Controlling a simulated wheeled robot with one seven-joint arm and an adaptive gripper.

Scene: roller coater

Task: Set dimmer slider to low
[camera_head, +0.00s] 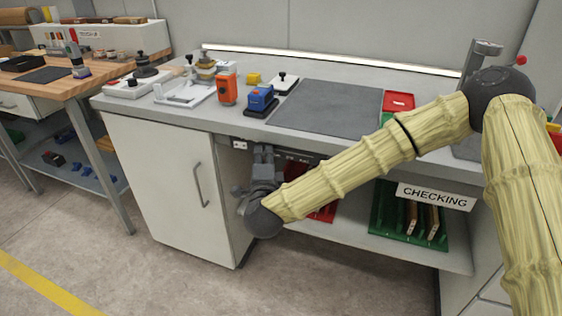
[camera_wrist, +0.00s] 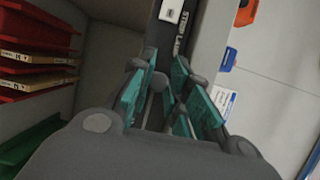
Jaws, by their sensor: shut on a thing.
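A dark control strip (camera_head: 299,156) runs along the front under the worktop edge, and it also shows in the wrist view (camera_wrist: 181,42). My gripper (camera_head: 263,150) is at this strip, just right of a white socket (camera_head: 240,145). In the wrist view my gripper's teal-padded fingers (camera_wrist: 168,72) reach to the strip and are shut on the dimmer slider. The slider's knob is hidden between the fingers, so its position along the strip cannot be read.
The worktop (camera_head: 240,119) above holds a blue device (camera_head: 261,99), an orange device (camera_head: 227,88) and a dark mat (camera_head: 325,108). A shelf below holds red and green trays (camera_head: 383,212). A white cabinet door (camera_head: 165,180) stands left of my gripper.

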